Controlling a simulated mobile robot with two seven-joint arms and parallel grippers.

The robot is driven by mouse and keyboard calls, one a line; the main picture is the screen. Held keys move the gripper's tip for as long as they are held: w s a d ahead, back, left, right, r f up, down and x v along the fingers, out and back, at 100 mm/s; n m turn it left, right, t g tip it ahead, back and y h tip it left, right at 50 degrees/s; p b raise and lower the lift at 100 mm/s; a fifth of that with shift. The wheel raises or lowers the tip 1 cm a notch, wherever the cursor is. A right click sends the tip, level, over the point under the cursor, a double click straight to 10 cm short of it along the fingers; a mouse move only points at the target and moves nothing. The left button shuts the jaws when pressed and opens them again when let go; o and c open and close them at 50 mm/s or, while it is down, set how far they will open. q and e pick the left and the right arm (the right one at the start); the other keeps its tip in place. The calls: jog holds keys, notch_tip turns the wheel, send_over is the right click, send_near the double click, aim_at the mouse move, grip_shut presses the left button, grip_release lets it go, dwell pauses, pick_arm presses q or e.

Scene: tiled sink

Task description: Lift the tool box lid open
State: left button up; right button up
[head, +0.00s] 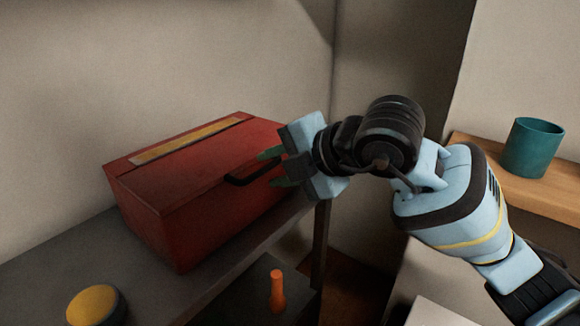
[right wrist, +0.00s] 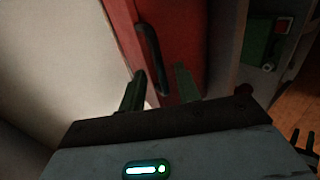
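A red tool box (head: 190,220) stands on a dark shelf at the left of the head view. Its lid (head: 205,165) is closed and has a yellow strip on top. A black handle (head: 248,175) is on the box's right-hand side; it also shows in the right wrist view (right wrist: 153,57). My right gripper (head: 270,168) is open at that side, its green fingers pointing at the box. In the right wrist view the handle's lower end lies between the fingertips (right wrist: 160,84), with no clear grip on it.
A yellow-topped round object (head: 95,305) sits on the dark shelf (head: 60,260) at front left. An orange object (head: 277,290) stands lower down. A teal cup (head: 533,147) stands on a wooden ledge (head: 563,177) at right. A wall is close behind the box.

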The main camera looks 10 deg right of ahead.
aim_at(265, 172)
jog(key=shift+x, duration=1.85)
jog(key=shift+f, duration=0.2)
jog(key=shift+a+f+b, duration=0.1)
jog(key=shift+f+b, duration=0.15)
jog(key=shift+b, duration=0.05)
jog(key=c, duration=0.6)
grip_shut()
jog(key=shift+r, duration=0.1)
